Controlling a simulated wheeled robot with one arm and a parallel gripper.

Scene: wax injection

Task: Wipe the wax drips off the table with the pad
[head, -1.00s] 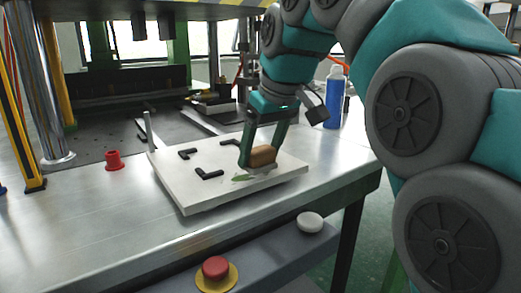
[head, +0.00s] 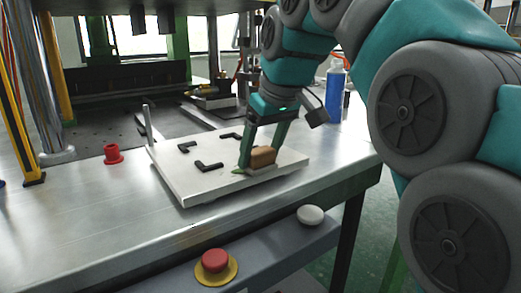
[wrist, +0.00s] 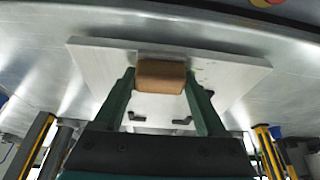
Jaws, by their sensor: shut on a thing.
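A brown block-shaped pad (head: 263,156) is held between the green fingers of my gripper (head: 259,159), which is shut on it. The pad is low over the right part of a white board (head: 200,189) on the metal table, seemingly touching it. In the wrist view the pad (wrist: 161,76) sits between both fingertips of my gripper (wrist: 160,90), over the board (wrist: 95,58). A little green shows at the left fingertip in the head view; I cannot tell whether it is wax or the finger. Any wax under the pad is hidden.
Black corner brackets (head: 208,166) and an upright metal pin (head: 147,121) stand on the board. A red cup-like part (head: 113,154) is at left. A red button (head: 215,261) and white button (head: 310,215) are at the front. A blue bottle (head: 335,95) stands behind.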

